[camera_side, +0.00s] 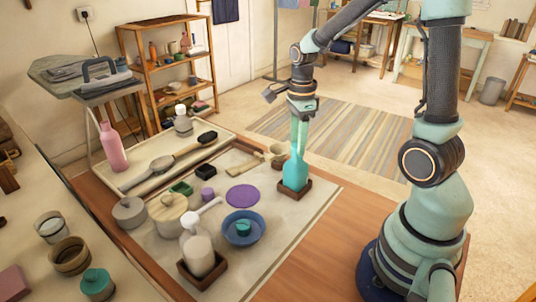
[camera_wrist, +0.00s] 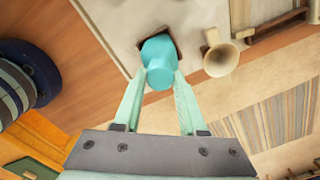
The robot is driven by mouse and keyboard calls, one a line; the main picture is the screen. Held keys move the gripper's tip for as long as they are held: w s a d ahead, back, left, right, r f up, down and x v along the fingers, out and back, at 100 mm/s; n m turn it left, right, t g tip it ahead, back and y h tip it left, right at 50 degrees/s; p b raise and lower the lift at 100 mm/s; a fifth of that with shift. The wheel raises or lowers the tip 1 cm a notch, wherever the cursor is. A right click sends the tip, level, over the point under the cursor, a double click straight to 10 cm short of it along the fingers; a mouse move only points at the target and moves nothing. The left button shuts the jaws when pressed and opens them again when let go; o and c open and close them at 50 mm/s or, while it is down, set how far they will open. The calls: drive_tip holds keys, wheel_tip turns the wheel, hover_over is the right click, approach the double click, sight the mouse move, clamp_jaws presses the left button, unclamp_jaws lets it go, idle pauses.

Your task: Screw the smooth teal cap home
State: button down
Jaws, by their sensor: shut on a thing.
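My gripper (camera_side: 297,147) points down over a teal bottle (camera_side: 295,173) that stands upright in a square brown holder (camera_side: 295,190) at the mat's right side. In the wrist view my gripper (camera_wrist: 162,78) is closed on a smooth teal piece (camera_wrist: 158,47), which looks like the cap, at the bottle's top. Cap and bottle are close in colour, so I cannot make out the seam or whether the cap is fully seated. Another teal lid-like piece (camera_side: 243,227) lies in a blue bowl (camera_side: 257,237).
A clear bottle with a pale filling (camera_side: 200,255) stands in a second brown holder in front. A beige funnel-shaped piece (camera_wrist: 220,58) is right beside the held bottle. A purple disc (camera_side: 242,195), a brush (camera_side: 180,155) and a pink bottle (camera_side: 112,148) lie or stand further left.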

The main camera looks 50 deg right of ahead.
drive_tip(key=m, duration=0.3)
idle(0.4)
drive_tip(key=shift+m, duration=1.9)
drive_tip(key=m, duration=0.3)
